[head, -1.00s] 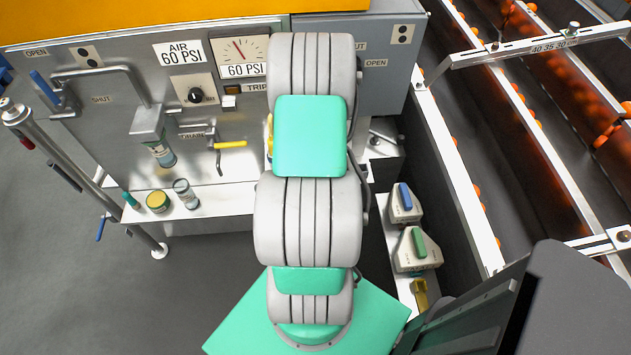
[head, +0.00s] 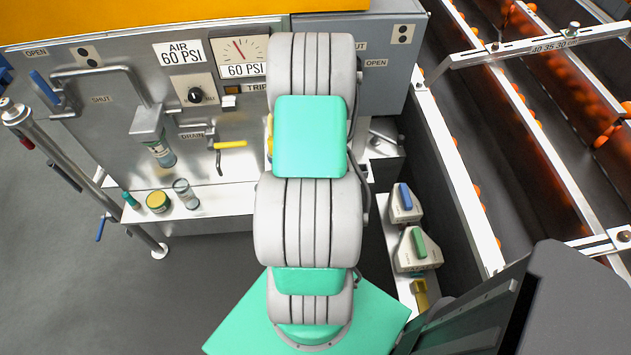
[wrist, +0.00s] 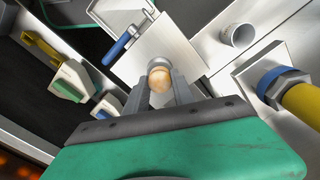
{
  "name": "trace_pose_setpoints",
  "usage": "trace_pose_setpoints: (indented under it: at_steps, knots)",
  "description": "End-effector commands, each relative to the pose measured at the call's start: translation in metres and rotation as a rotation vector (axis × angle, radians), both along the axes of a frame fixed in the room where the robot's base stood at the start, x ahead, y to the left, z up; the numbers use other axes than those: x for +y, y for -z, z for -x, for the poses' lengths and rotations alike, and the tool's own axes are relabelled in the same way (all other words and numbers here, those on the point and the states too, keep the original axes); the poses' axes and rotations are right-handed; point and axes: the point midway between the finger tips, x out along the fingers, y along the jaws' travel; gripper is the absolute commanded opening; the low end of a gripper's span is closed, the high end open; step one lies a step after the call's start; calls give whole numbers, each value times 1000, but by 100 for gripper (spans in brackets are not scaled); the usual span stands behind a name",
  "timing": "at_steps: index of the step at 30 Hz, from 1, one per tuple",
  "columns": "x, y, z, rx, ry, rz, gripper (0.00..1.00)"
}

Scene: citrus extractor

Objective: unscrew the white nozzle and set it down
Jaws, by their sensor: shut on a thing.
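My gripper (wrist: 160,88) shows in the wrist view, its two grey fingers closed on the sides of a small round piece. This piece, which I take to be the white nozzle (wrist: 159,65), has a pale collar and a rounded tan end facing the camera. I cannot tell whether its thread is still engaged. In the head view my arm covers the gripper and the nozzle.
In the wrist view a pale open cup (wrist: 238,35) stands on metal, near a blue-handled lever (wrist: 116,48) and a yellow pipe with a blue collar (wrist: 298,95). Blue (head: 405,197) and green (head: 418,243) handled units line the right ledge. A glass (head: 186,194) stands on the left shelf.

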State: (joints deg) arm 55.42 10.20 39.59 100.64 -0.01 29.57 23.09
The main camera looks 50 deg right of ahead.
Motion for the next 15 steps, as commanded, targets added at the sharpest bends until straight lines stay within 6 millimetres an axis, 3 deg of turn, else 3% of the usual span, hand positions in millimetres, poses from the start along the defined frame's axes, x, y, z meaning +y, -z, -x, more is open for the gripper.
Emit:
trace_pose_setpoints:
  at_steps: [4, 9, 15]
  knots:
    - [0, 0, 0, 0, -7, 0, 7]
    - [0, 0, 0, 0, -146, 0, 7]
    - [0, 0, 0, 0, -152, 0, 7]
